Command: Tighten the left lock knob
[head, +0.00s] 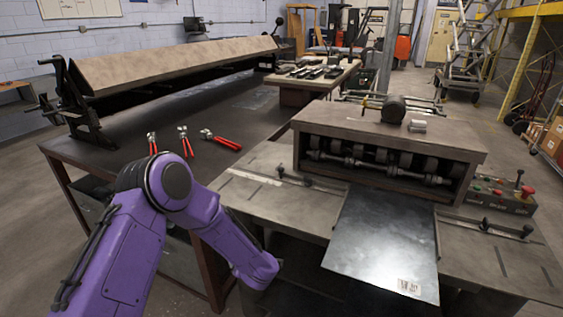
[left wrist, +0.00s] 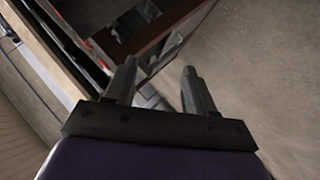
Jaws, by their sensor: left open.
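The left lock knob (head: 280,171) is a small dark knob on the left side guide of the forming machine's table. The knob is not in that view. My right gripper is in neither view.
A metal sheet (head: 385,240) lies in front of the roller machine (head: 390,145). A right guide (head: 485,227) and a control box (head: 502,195) are at the right. Red-handled tools (head: 220,139) lie on the dark bench (head: 120,165). Open floor shows in the left wrist view.

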